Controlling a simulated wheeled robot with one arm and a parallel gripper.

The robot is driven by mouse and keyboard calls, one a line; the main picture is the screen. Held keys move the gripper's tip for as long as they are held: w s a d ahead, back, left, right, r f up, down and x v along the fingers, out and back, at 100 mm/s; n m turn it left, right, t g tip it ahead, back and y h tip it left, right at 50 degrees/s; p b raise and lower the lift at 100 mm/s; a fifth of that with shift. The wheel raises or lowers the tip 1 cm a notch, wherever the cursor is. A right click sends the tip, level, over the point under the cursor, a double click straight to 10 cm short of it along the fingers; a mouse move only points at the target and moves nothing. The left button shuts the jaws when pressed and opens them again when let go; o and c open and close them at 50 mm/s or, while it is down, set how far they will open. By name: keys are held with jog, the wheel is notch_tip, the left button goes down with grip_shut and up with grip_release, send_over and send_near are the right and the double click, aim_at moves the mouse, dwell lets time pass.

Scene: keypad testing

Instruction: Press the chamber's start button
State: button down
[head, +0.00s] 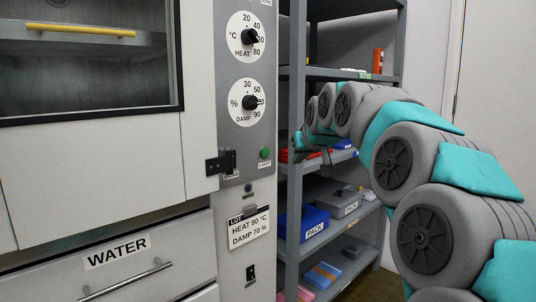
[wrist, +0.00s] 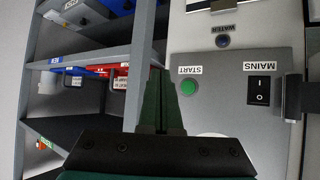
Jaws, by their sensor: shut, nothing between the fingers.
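The chamber's start button is a round green button (head: 265,153) on the grey control panel (head: 239,130), near its right edge. In the wrist view, which is upside down, the green button (wrist: 188,88) sits beside its START label. My gripper (wrist: 158,72) is shut and empty in the wrist view.
A black MAINS rocker switch (wrist: 259,90) and a dark blue WATER button or lamp (wrist: 222,41) are near the start button. A black door latch (head: 221,162) sticks out left of it. A grey shelf (head: 293,215) with bins stands close on the right.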

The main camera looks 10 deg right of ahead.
jog(key=shift+w, duration=0.1)
jog(key=shift+w+a+p, duration=0.45)
jog(key=shift+w+a, duration=0.4)
jog(key=shift+w, duration=0.3)
jog(key=shift+w+a+p, duration=0.4)
jog(key=shift+w+a, duration=0.5)
jog(key=shift+w, duration=0.25)
jog(key=shift+w+a+p, duration=0.45)
jog(key=shift+w+a, duration=0.4)
jog(key=shift+w, duration=0.3)
jog(key=shift+w+a, duration=0.1)
jog(key=shift+w, duration=0.05)
jog(key=shift+w+a, duration=0.15)
jog(key=shift+w, duration=0.05)
jog(key=shift+w+a+p, duration=0.2)
jog(key=shift+w+p, duration=0.1)
jog(key=shift+s, duration=0.1)
dwell(0.5)
jog(key=shift+s+d+b, duration=0.35)
jog(key=shift+s+d, duration=0.1)
jog(key=shift+s, duration=0.1)
jog(key=shift+s+d+b, duration=0.4)
jog(key=shift+s+d, duration=0.35)
jog(key=shift+s, duration=0.3)
jog(key=shift+s+d+b, duration=0.35)
jog(key=shift+s+d, duration=0.35)
jog(key=shift+s, duration=0.3)
